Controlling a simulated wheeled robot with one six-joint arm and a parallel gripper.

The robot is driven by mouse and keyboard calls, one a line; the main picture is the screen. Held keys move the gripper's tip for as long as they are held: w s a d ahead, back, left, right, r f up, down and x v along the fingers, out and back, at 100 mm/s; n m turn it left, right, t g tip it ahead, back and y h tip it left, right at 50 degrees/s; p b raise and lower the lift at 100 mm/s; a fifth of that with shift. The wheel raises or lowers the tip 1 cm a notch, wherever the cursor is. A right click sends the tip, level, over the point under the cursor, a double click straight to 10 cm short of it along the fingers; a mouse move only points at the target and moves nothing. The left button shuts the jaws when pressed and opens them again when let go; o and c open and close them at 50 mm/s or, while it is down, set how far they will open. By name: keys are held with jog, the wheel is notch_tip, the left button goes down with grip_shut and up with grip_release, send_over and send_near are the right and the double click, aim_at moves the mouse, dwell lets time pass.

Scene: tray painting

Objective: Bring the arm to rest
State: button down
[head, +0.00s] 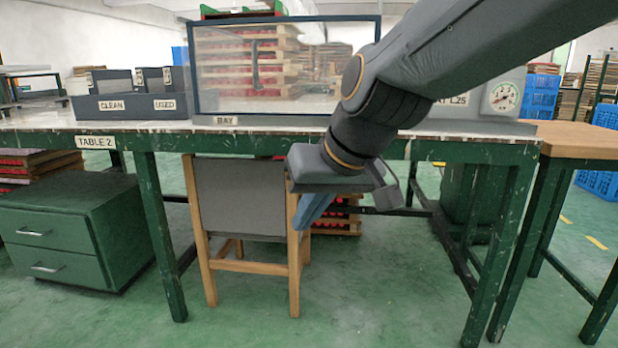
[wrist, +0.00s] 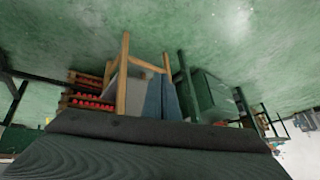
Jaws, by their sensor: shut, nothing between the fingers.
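My gripper (head: 306,218) hangs from my arm in front of the table, below the level of its top, with its blue fingers pointing down and a little left. The fingers are shut with nothing between them. In the wrist view the blue fingers (wrist: 160,98) show past the dark edge of my own wrist. In the head view the gripper overlaps the right side of a grey-backed wooden chair (head: 240,195); whether it touches the chair I cannot tell.
The table (head: 340,146) carries a glass-fronted bay (head: 225,70), CLEAN and USED boxes (head: 130,107) and a dial gauge (head: 503,96). A green drawer cabinet (head: 60,225) stands at left. A wooden-topped table (head: 585,140) adjoins at right. The front floor is clear.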

jog(key=s+f+n+g+h+p, duration=0.1)
jog(key=s+f+g+p, duration=0.2)
jog(key=s, duration=0.7)
jog(key=s+f+n+g+h, duration=0.25)
jog(key=s+f, duration=0.25)
jog(key=s, duration=0.6)
jog(key=d+r+m+p, duration=0.4)
jog(key=d+r+p, duration=0.6)
jog(key=r+p, duration=0.4)
jog(key=d+r+m+p, duration=0.3)
jog(key=d+r+p, duration=0.6)
jog(key=p, duration=1.4)
notch_tip(320, 180, up, 6)
jog(key=shift+w+d+f+m+h+p, duration=0.2)
jog(key=shift+w+d+m+h+p, duration=0.15)
jog(key=shift+d+p, duration=0.05)
